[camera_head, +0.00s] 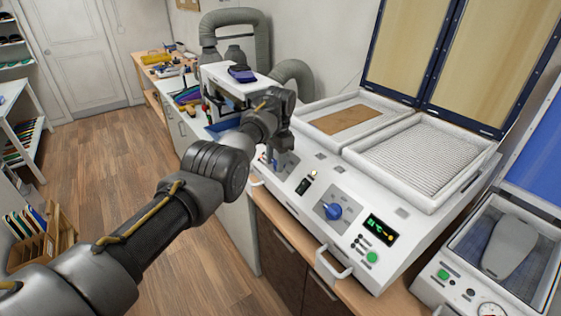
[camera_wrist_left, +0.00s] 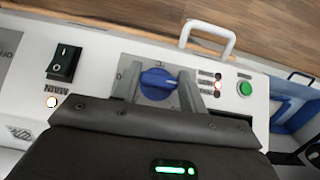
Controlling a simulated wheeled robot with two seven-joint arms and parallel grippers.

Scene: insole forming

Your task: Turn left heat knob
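The left heat knob (camera_wrist_left: 158,84) is blue and sits on a grey dial plate on the white machine's front panel. In the left wrist view my left gripper (camera_wrist_left: 158,80) has one finger on each side of the knob. The fingers look spread, with small gaps to the knob; firm contact cannot be made out. In the head view my left gripper (camera_head: 275,158) is down at the left end of the panel and mostly covers that knob. My right gripper is not in view.
A second blue knob (camera_head: 334,211) lies right of the gripper, with a green display (camera_head: 380,230) beside it. A black rocker switch (camera_wrist_left: 63,60) and a green button (camera_wrist_left: 244,88) flank the left knob. A front handle (camera_wrist_left: 208,38) sticks out. Heater trays (camera_head: 425,155) lie behind.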

